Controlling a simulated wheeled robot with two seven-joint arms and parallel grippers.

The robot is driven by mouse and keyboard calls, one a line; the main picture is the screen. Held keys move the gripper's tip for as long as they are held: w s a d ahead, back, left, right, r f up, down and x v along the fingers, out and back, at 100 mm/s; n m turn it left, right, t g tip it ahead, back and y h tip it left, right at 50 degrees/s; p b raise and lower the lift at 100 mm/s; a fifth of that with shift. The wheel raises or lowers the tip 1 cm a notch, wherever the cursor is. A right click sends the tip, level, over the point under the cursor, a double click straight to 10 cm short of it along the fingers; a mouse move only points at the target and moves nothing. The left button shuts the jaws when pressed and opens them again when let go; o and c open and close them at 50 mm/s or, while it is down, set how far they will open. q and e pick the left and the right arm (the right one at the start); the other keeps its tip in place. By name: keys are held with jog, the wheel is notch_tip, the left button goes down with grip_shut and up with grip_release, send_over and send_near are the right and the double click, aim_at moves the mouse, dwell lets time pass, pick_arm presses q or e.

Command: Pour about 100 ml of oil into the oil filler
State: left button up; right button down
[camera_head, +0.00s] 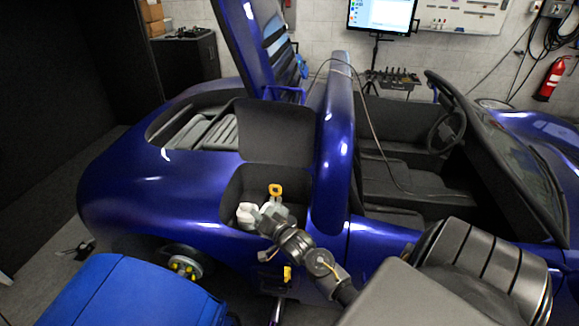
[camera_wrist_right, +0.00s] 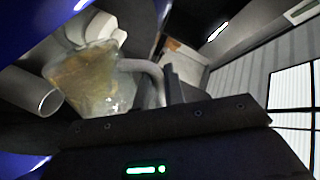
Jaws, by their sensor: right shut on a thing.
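My right gripper (camera_head: 262,216) is over the open bay in the blue car's side. It is shut on the handle of a pale, see-through jug (camera_head: 246,214). In the right wrist view the jug (camera_wrist_right: 88,80) holds amber oil and looks tilted. Its curved handle is at the gripper's fingers (camera_wrist_right: 170,92). A grey open-ended tube (camera_wrist_right: 35,96) shows beside the jug; I cannot tell whether it is the oil filler. The jug and my arm hide part of the bay. My left gripper is out of view.
The raised dark flap (camera_head: 275,130) stands behind the bay. The blue car body (camera_head: 160,195) surrounds it, with a wheel hub (camera_head: 184,266) below left. A blue box-like surface (camera_head: 130,295) fills the lower left. A monitor (camera_head: 381,15) stands at the back.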

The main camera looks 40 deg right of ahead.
aim_at(269, 207)
jog(key=shift+d+r+m+y, duration=0.3)
jog(key=shift+d+m, duration=0.4)
jog(key=shift+m, duration=0.2)
dwell(0.9)
jog(key=shift+w+d+m, duration=0.1)
jog(key=shift+d+m, duration=0.55)
jog(key=shift+m, duration=0.05)
dwell(1.5)
jog(key=shift+d+m+y+p, duration=0.3)
jog(key=shift+d+m+p, duration=0.25)
jog(key=shift+d, duration=0.4)
